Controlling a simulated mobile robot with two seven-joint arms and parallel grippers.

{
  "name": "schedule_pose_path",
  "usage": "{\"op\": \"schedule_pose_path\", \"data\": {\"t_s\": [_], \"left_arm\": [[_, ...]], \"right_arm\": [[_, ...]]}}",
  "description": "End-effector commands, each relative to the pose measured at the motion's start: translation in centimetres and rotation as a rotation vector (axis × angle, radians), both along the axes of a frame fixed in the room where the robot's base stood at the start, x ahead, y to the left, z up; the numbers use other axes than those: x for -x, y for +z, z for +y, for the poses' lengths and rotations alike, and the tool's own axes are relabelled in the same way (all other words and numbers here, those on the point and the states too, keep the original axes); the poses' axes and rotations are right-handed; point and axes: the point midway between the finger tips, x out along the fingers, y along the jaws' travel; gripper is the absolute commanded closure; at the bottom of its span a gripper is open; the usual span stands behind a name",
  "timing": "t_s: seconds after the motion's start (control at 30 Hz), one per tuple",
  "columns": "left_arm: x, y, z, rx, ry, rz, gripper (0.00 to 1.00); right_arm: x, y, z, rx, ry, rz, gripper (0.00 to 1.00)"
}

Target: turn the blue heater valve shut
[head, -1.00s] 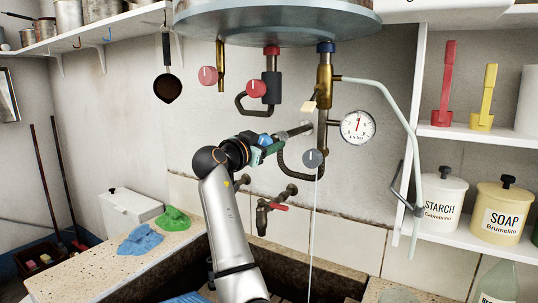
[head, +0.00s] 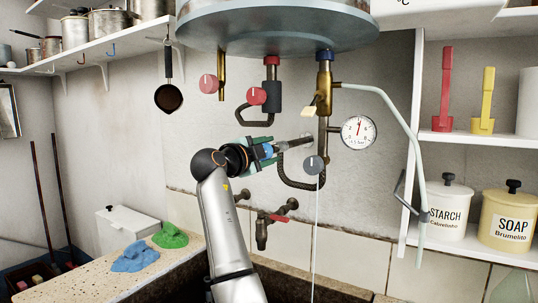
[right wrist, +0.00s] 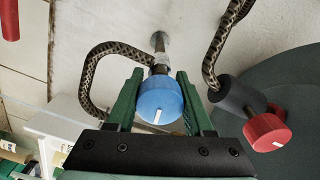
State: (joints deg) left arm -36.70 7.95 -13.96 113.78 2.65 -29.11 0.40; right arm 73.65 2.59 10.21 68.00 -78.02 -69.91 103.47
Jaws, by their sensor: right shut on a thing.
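The blue heater valve (right wrist: 160,100) is a round knob with a white mark on its face, on a metal pipe from the wall. In the right wrist view the mark points toward the bottom of the picture, slightly slanted. My right gripper (right wrist: 160,106) has its two green fingers on either side of the knob and is shut on it. In the head view the right gripper (head: 266,151) is at the pipe end below the heater tank (head: 275,42), and only part of the blue knob (head: 267,150) shows between the fingers. My left gripper is not in view.
Two red knobs (head: 208,83) (head: 256,96) hang under the tank. A grey knob (head: 314,164) and a round gauge (head: 358,132) are close on the right. A red-handled tap (head: 272,217) is below. Shelves (head: 470,138) stand at the right.

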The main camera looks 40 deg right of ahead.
Motion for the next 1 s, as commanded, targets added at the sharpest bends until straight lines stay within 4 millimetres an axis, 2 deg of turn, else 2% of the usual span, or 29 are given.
{"op": "schedule_pose_path", "data": {"t_s": [0.4, 0.97, 1.0], "left_arm": [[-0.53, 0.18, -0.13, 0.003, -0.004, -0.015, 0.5], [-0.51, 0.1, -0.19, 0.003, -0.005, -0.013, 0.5], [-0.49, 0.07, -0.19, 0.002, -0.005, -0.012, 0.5]], "right_arm": [[-0.07, -0.16, 0.05, -0.056, 0.001, -0.181, 1.0], [-0.08, -0.15, 0.05, -0.064, 0.001, -0.204, 1.0], [-0.08, -0.15, 0.05, -0.064, 0.001, -0.204, 0.44]]}}
